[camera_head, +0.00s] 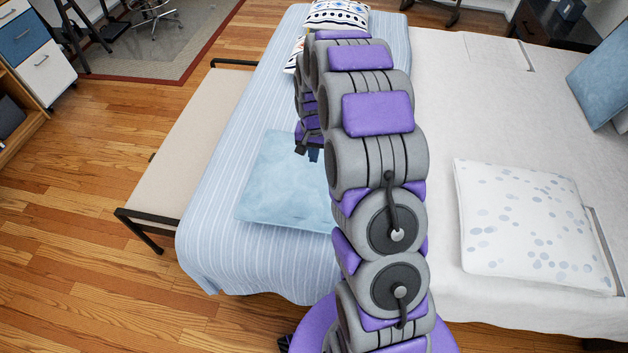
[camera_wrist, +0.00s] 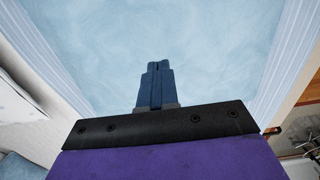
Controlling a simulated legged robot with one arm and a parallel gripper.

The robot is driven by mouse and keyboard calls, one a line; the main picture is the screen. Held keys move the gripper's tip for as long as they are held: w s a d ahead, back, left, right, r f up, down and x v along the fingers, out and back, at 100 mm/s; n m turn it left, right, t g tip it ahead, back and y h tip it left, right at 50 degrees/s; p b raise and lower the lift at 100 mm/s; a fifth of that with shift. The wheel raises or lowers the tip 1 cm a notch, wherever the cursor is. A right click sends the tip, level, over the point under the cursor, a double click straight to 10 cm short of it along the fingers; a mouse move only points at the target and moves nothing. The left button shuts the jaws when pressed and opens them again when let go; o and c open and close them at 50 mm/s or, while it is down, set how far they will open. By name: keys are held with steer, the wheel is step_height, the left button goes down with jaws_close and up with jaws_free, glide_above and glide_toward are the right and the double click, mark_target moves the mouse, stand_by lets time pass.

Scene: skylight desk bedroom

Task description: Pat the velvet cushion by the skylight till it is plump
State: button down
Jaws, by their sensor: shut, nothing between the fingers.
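A light blue, velvety-looking cushion (camera_head: 275,185) lies flat on the striped blue cover of the bed, left of my arm. My arm hides its right part. My gripper (camera_head: 314,156) points down over the cushion's far right part in the head view. In the wrist view, my gripper (camera_wrist: 154,66) has its dark blue fingers together and empty. The cushion (camera_wrist: 215,50) fills the space beyond them there. I cannot tell whether the fingertips touch it. No skylight shows.
The striped bed cover (camera_head: 215,240) lies around the cushion. A beige bench (camera_head: 190,140) stands along the bed's left side. A dotted white cushion (camera_head: 525,225) lies on the white bedding at right. Patterned pillows (camera_head: 337,15) lie at the far end. Wooden floor is open at left.

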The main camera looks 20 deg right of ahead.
mark_target(314, 168)
steer(key=shift+f, duration=2.3)
steer(key=shift+r, duration=0.1)
steer(key=shift+r+p, duration=0.85)
steer(key=shift+r, duration=2.3)
steer(key=shift+r, duration=0.1)
step_height(314, 168, up, 17)
steer(key=p, duration=0.2)
steer(key=s+a+r+n+b, duration=0.15)
steer(key=s+a, duration=0.25)
steer(key=s, duration=0.5)
steer(key=s+a+r+n, duration=0.2)
steer(key=s+a+r, duration=0.15)
steer(key=s, duration=0.55)
steer(key=s+a+f+n+g, duration=0.1)
steer(key=s+a+f, duration=0.1)
steer(key=s, duration=0.8)
steer(key=s+a+f+n+b, duration=0.1)
steer(key=s+f+n, duration=0.1)
steer(key=s, duration=0.8)
steer(key=shift+a+g, duration=0.35)
steer(key=shift+g, duration=0.05)
